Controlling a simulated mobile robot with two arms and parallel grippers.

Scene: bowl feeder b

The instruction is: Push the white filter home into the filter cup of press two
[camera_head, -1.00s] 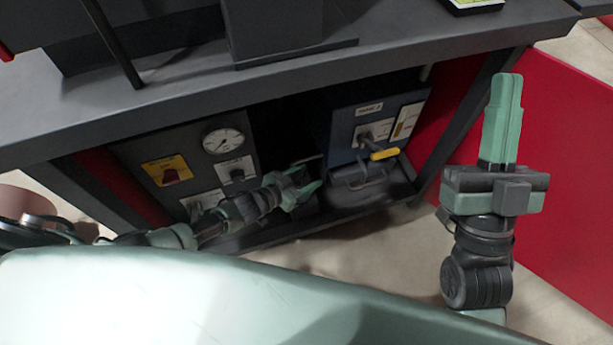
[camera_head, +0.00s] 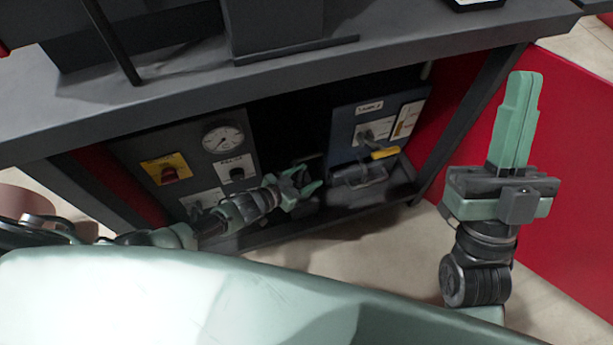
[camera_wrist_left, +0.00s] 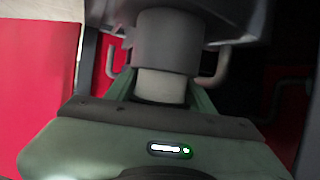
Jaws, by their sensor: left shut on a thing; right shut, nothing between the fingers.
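In the left wrist view my left gripper (camera_wrist_left: 163,92) is shut on the white filter (camera_wrist_left: 162,87), a pale short cylinder between its fingers. The filter's upper end meets or enters a grey cylindrical cup (camera_wrist_left: 168,42), taken as the filter cup of press two; how deep it sits cannot be told. In the head view my left gripper (camera_head: 310,180) reaches into the dark bay under the bench; the filter and cup cannot be made out there. My right gripper (camera_head: 522,78) is shut and empty, pointing up at the right, outside the bench.
A control panel with a gauge (camera_head: 223,139) and a red knob on a yellow plate (camera_head: 166,168) stands left of the bay. A blue unit (camera_head: 352,125) with a yellow handle (camera_head: 384,153) stands right. The bench top (camera_head: 300,85) overhangs. Bent hooks (camera_wrist_left: 217,70) flank the cup.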

